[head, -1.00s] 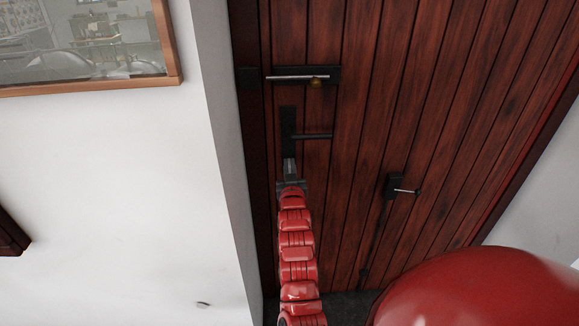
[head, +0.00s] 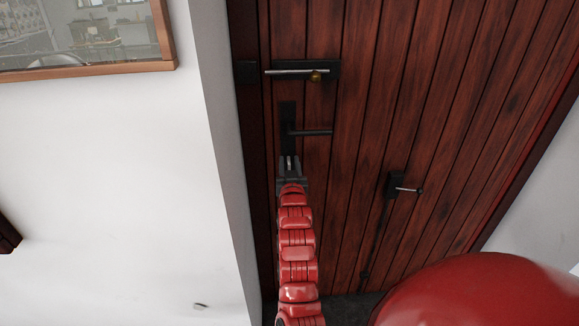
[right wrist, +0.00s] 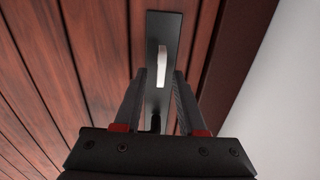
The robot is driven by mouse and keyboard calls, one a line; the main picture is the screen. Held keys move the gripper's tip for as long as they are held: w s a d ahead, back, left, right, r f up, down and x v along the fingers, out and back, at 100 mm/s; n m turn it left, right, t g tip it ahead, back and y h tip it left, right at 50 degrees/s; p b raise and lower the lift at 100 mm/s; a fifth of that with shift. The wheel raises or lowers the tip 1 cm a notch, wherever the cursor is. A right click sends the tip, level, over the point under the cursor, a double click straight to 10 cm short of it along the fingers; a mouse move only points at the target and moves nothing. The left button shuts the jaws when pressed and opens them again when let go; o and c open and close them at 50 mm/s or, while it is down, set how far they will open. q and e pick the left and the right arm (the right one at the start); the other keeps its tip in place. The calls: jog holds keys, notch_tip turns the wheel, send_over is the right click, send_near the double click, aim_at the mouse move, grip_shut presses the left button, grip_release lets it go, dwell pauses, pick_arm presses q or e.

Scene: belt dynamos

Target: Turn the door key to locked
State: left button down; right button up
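The silver door key (right wrist: 163,62) sits in a tall black lock plate (right wrist: 172,26) on the dark red plank door. My right gripper (head: 290,163) is at the lower end of that plate, below the lever handle (head: 312,133). In the right wrist view, the two fingers of the gripper (right wrist: 160,80) stand apart, one on each side of the key, with gaps between. The key shows in the head view as a small light sliver between the fingers, so its turn is hard to read there. My left gripper is not in view.
A sliding bolt (head: 300,72) with a brass knob is above the lever. Another latch (head: 397,187) with a rod is lower right on the door (head: 440,100). A white wall (head: 110,180) with a framed picture (head: 90,70) stands close on the left.

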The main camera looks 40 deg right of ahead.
jog(key=p+v, duration=0.2)
jog(key=v, duration=1.5)
jog(key=shift+a, duration=0.2)
jog(key=shift+s+f, duration=0.1)
